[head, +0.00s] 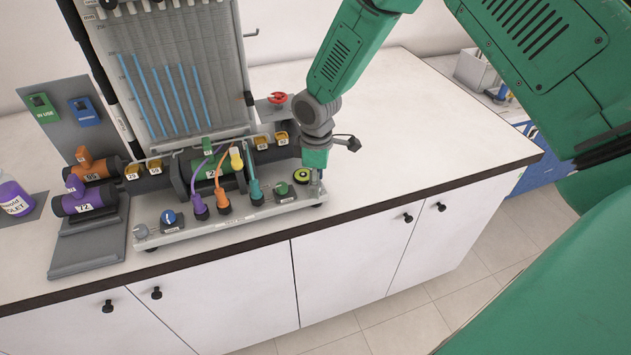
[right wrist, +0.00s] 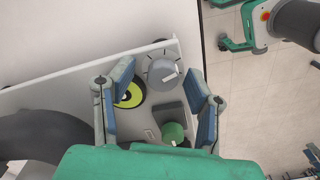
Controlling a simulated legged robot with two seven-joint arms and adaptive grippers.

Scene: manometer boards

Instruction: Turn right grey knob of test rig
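The test rig (head: 230,222) is a pale base on the counter with cables, gauges and knobs. Its right grey knob (right wrist: 162,73) is a round grey cap near the plate's corner in the right wrist view; in the head view my right gripper mostly covers that spot. My right gripper (head: 316,172) points down at the rig's right end. In the right wrist view its two blue-padded fingers (right wrist: 158,76) are spread, with the grey knob between their tips; I see no contact. Another grey knob (head: 140,231) sits at the rig's left end. My left gripper is not in view.
Beside the right knob are a yellow-green round part (right wrist: 131,94) and a green knob (right wrist: 173,132). A red valve wheel (head: 277,97) stands behind. Purple, orange and teal cables rise from the rig. The counter (head: 430,130) right of it is clear.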

